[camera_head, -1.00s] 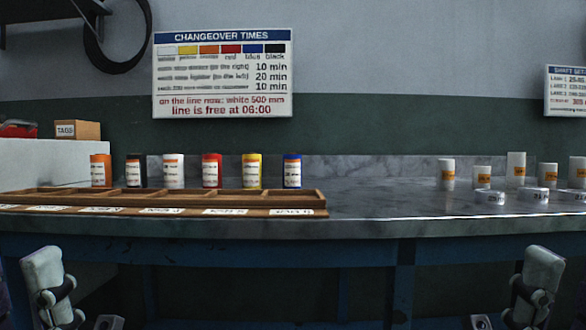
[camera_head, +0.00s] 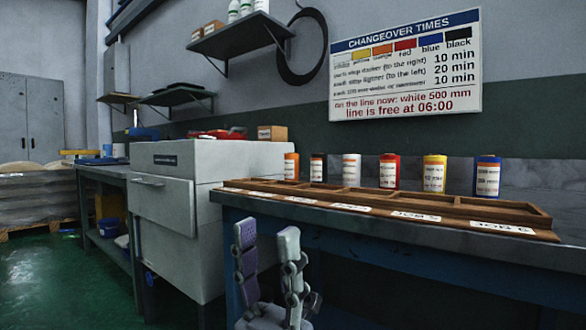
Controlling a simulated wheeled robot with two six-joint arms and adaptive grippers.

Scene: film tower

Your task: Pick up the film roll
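Several film rolls stand upright in a row on the bench at the right: orange (camera_head: 291,166), black (camera_head: 318,168), white (camera_head: 351,170), red (camera_head: 389,172), yellow (camera_head: 434,174) and blue (camera_head: 487,176). Each carries a label. The task does not say which roll is meant. My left gripper (camera_head: 266,236) is below and in front of the bench edge, fingers upward and apart, with nothing visible between them. It is well away from the rolls. My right gripper is out of view.
A wooden tray with compartments (camera_head: 535,218) lies in front of the rolls, with job labels along its front. A grey drawer cabinet (camera_head: 163,202) adjoins the bench on the left. A changeover times sign (camera_head: 405,64) hangs behind. Green floor (camera_head: 60,285) is clear at lower left.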

